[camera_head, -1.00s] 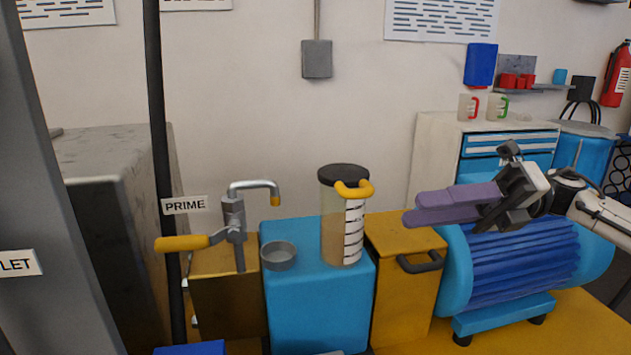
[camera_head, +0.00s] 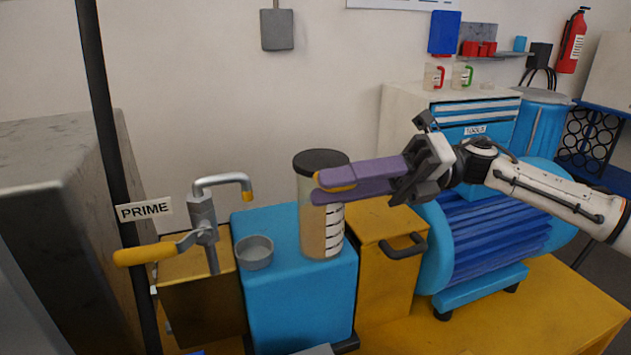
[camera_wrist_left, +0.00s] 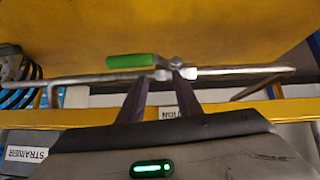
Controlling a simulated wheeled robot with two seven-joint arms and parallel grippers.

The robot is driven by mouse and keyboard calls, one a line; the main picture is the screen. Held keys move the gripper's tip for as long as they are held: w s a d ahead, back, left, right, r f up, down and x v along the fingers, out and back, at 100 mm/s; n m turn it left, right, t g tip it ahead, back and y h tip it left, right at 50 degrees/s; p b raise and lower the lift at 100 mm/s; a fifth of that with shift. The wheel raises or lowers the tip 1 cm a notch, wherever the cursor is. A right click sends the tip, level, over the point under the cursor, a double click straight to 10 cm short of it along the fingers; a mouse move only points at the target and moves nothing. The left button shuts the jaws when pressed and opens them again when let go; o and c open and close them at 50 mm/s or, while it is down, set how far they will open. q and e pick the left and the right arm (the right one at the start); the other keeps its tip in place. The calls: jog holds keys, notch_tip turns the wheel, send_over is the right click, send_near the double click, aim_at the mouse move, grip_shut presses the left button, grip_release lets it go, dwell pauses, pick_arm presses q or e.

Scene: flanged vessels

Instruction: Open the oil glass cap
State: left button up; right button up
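The oil glass (camera_head: 318,235) is a clear jar with dark level marks and amber contents, upright on a blue block. Its black cap (camera_head: 321,161) sits on top. The cap's yellow handle (camera_head: 342,188) is mostly hidden behind my right gripper's purple fingers. My right gripper (camera_head: 326,186) reaches in from the right, with a bit of yellow between its fingertips. The fingers look apart; contact with the handle is unclear. My left gripper (camera_wrist_left: 159,84) shows only in the left wrist view, fingers apart and empty, below a green-handled valve (camera_wrist_left: 131,60) on a pipe.
A grey shallow cup (camera_head: 254,252) stands left of the jar on the blue block (camera_head: 300,300). A metal spout with a yellow lever (camera_head: 147,254) is further left. A yellow box (camera_head: 385,275) with a dark handle and a blue ribbed motor (camera_head: 490,245) are to the right.

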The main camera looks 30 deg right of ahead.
jog(key=shift+p+x, duration=0.4)
jog(key=shift+x, duration=1.2)
grip_shut()
